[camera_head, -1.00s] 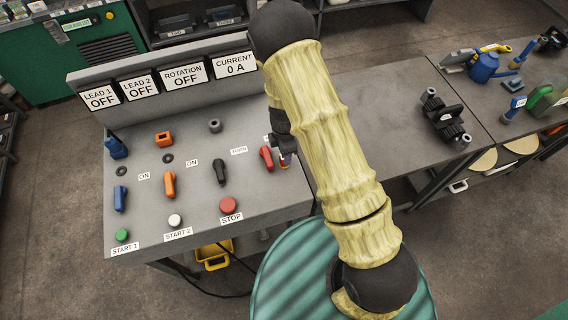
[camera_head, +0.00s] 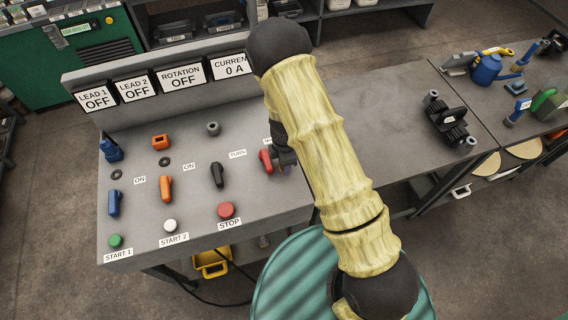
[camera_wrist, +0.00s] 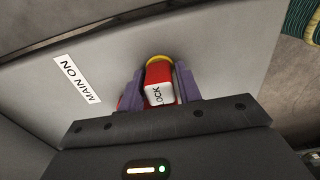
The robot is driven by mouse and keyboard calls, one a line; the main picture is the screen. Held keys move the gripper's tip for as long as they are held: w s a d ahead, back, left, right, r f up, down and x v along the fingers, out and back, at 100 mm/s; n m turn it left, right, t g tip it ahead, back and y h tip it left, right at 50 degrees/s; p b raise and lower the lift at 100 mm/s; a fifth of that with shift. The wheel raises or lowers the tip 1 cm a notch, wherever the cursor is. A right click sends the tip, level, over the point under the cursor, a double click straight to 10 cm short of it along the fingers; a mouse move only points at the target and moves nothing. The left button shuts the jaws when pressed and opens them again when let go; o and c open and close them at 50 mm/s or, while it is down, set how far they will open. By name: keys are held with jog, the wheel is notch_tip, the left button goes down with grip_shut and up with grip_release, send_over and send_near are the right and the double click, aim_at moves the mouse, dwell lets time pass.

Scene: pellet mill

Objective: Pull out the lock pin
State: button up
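In the head view, my gripper (camera_head: 287,168) is mostly hidden by my arm. It is beside the red switch handle (camera_head: 266,161) at the right end of the grey control panel (camera_head: 190,190). The pin itself is hidden in that view.
The panel holds other switches, such as a black handle (camera_head: 217,175), and a red stop button (camera_head: 227,210). A MAIN ON label (camera_wrist: 77,79) lies left of the pin. A workbench (camera_head: 375,105) to the right has a black device (camera_head: 446,119) and is otherwise mostly clear nearby.

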jog(key=shift+c, duration=1.1)
jog(key=shift+r+p, duration=1.95)
jog(key=shift+r, duration=1.1)
